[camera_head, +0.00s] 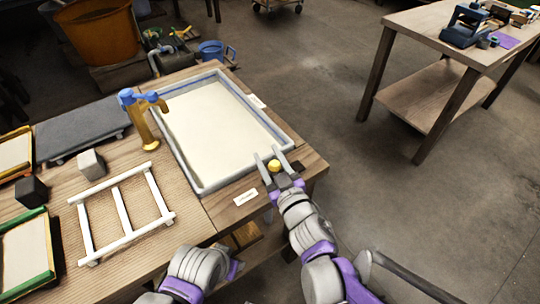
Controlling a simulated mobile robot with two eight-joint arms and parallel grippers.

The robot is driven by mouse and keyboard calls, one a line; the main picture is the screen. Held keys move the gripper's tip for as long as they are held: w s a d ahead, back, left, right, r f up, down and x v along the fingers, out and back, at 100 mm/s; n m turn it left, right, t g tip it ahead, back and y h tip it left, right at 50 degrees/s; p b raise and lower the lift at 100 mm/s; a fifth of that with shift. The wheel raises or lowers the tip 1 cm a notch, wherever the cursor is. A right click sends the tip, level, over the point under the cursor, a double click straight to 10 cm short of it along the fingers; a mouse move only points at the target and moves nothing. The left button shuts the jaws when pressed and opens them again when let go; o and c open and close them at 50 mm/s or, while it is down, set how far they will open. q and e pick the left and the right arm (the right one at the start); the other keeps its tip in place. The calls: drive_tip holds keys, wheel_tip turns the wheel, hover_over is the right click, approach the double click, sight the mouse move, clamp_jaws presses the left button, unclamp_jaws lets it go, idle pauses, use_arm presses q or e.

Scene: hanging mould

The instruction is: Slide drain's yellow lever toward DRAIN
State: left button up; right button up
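A yellow lever knob (274,166) stands at the near right corner of the grey-rimmed vat (197,189), which holds a pale cream fill. My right gripper (267,153) reaches over that corner from below. Its two grey fingers are apart, one on each side of the knob; I cannot tell whether either touches it. The lever's base and slot are hidden by the gripper. White labels lie near the vat's near corner (246,197) and right side (257,101); their writing is too small to read. My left arm shows at the bottom, its fingers out of sight.
A white wooden frame (122,212), a grey block (91,163), a black block (31,191) and a dark grey board (80,131) lie on the bench. Open floor lies to the right, before another table (424,95).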

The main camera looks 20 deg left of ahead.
drive_tip(key=o, duration=0.3)
drive_tip(key=shift+s+a, duration=0.15)
drive_tip(key=shift+s+d, duration=0.1)
drive_tip(key=shift+d, duration=0.2)
drive_tip(key=v, duration=1)
drive_tip(key=shift+s+p, duration=0.15)
drive_tip(key=shift+p, duration=0.15)
